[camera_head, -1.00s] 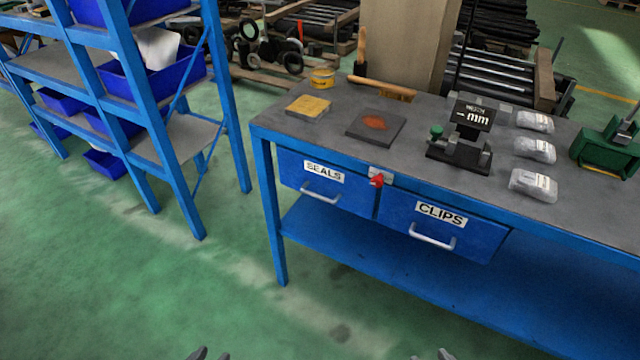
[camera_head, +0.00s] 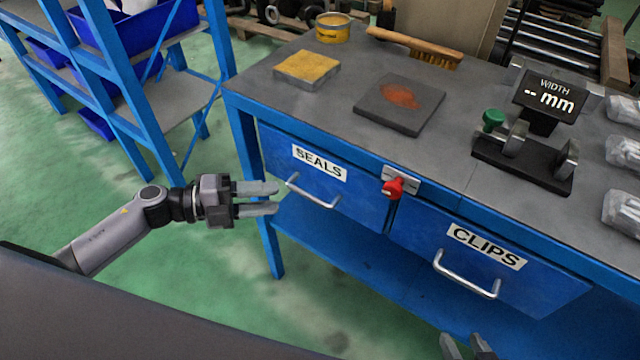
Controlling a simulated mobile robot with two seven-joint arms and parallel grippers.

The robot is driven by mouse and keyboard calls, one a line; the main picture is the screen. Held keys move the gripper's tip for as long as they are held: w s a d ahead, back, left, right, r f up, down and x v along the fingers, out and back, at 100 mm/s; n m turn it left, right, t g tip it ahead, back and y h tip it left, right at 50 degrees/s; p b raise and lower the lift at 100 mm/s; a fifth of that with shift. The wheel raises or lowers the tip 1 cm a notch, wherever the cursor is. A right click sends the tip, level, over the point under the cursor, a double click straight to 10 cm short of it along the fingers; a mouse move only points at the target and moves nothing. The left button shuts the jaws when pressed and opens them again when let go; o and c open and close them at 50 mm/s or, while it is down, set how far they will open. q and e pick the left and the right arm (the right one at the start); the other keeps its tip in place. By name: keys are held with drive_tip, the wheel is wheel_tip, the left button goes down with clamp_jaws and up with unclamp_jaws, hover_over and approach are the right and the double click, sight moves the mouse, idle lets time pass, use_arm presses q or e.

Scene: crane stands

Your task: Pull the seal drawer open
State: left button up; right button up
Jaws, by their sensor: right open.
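The blue seal drawer (camera_head: 345,199), labelled SEALS, is shut under the left end of the workbench. Its light grey bar handle (camera_head: 313,195) is on the front. My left gripper (camera_head: 277,198) is just left of the handle, its fingers pointing at it and parted, with nothing between them. I cannot tell whether a fingertip touches the handle. A red latch or knob (camera_head: 393,188) on a metal plate sits at the bench edge between the seal drawer and the clips drawer (camera_head: 470,262). My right gripper (camera_head: 466,346) shows only its parted fingertips at the bottom edge, below the clips handle.
On the grey bench top (camera_head: 290,108) are a yellow pad (camera_head: 307,67), a dark plate with a rust-coloured patch (camera_head: 400,100), a yellow tin (camera_head: 333,28), a brush (camera_head: 415,47), a width gauge (camera_head: 545,100) and clear bags (camera_head: 625,152). A blue shelf rack (camera_head: 220,40) stands left.

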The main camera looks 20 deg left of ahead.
use_arm(q)
drive_tip(key=x, duration=0.7)
drive_tip(key=shift+m+g, duration=0.3)
drive_tip(key=shift+f, duration=0.15)
clamp_jaws()
